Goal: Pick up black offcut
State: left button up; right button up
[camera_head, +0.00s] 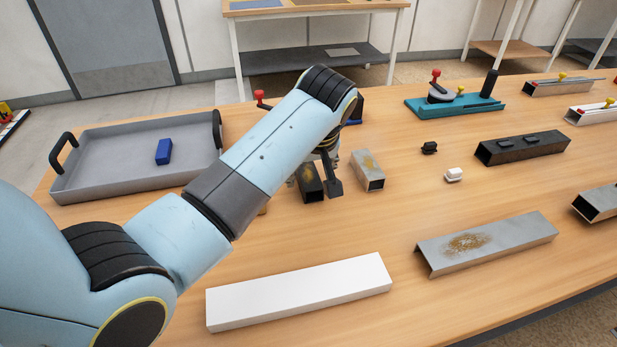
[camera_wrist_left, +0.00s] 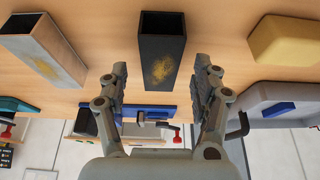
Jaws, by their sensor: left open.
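The black offcut (camera_head: 310,188) is a short dark square tube with a yellowish-brown patch, lying on the wooden bench. In the left wrist view the black offcut (camera_wrist_left: 163,50) shows its open end and the patch. My left gripper (camera_head: 316,181) is open over it, and a finger shows on its right side. In the left wrist view the fingers (camera_wrist_left: 161,68) stand apart on either side of the offcut, with a visible gap at each side. My arm hides part of the gripper in the head view. My right gripper is not in view.
A silver offcut (camera_head: 369,172) with a similar patch lies close to the right. A tan block (camera_wrist_left: 288,40) lies on the other side. A grey tray (camera_head: 97,133) holds a blue block (camera_head: 164,151). A white bar (camera_head: 300,291) and a metal channel (camera_head: 487,243) lie in front.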

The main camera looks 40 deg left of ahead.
pick_arm(q)
jog(key=shift+x, duration=0.95)
jog(key=shift+f, duration=0.3)
jog(key=shift+s, duration=0.1)
jog(key=c, duration=1)
